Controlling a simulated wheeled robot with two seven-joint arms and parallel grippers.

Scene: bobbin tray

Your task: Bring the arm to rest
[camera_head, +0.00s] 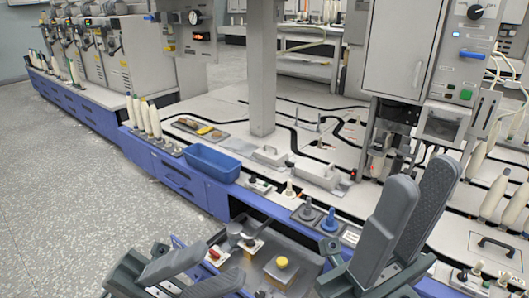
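My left gripper (207,266) is low in the head view, left of the middle. Its two dark grey fingers stand apart with nothing between them. My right gripper (425,184) is larger in the view, right of the middle. Its two long grey fingers point up, with a narrow empty gap between them. Both grippers are in front of the machine's bench, and neither is seen holding anything. The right fingers hide part of the bench top behind them.
A blue tray (212,165) sits on the bench's front edge, with white bobbins (150,120) to its left. Dark and blue pegs (330,220) stand near the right gripper. A panel with a yellow button (282,262) lies between the grippers. The floor (75,190) at left is clear.

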